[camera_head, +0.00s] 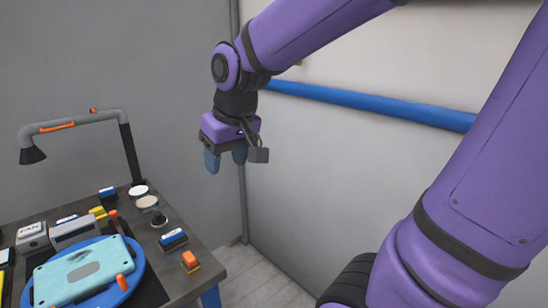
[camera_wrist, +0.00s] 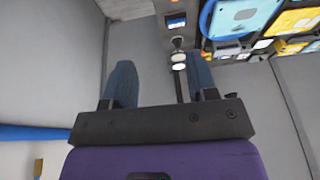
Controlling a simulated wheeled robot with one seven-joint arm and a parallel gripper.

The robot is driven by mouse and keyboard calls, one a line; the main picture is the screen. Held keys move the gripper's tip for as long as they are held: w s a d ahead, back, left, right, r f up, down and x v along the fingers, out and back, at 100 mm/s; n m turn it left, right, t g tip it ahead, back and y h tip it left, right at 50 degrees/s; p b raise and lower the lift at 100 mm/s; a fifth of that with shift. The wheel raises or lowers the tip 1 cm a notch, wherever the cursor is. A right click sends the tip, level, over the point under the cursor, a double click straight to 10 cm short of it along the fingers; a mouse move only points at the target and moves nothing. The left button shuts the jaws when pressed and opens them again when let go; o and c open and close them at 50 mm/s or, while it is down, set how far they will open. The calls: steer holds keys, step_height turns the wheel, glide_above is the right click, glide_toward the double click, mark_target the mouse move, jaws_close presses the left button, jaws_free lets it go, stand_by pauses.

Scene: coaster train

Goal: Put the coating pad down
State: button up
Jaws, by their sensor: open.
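My gripper (camera_head: 226,161) is open and empty, raised in the air beyond the right edge of the workbench. Its two blue fingers point down, and they show apart in the wrist view (camera_wrist: 160,72). A small blue-and-white block (camera_head: 173,237) sits in a dark holder near the bench's right edge. A similar blue-and-white block (camera_head: 108,193) lies at the back of the bench. I cannot tell which of these, if either, is the coating pad. Nothing is between the fingers.
The workbench (camera_head: 205,262) carries a round blue stand (camera_head: 139,266) with a light-blue panel (camera_head: 84,268), an orange-topped block (camera_head: 189,260), two pale round discs (camera_head: 138,190) and a grey box marked FAN (camera_head: 32,236). A lamp (camera_head: 75,122) arches over the back. A blue rail (camera_head: 370,101) runs along the wall.

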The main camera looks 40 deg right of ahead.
steer(key=s+r, duration=0.1)
steer(key=s, duration=0.5)
steer(key=s+d+r+t, duration=0.1)
steer(key=s+r, duration=0.1)
steer(key=s, duration=0.4)
steer(key=shift+d+r+t+h, duration=0.25)
steer(key=shift+d+t+h, duration=0.05)
steer(key=shift+w, duration=0.1)
stand_by(0.3)
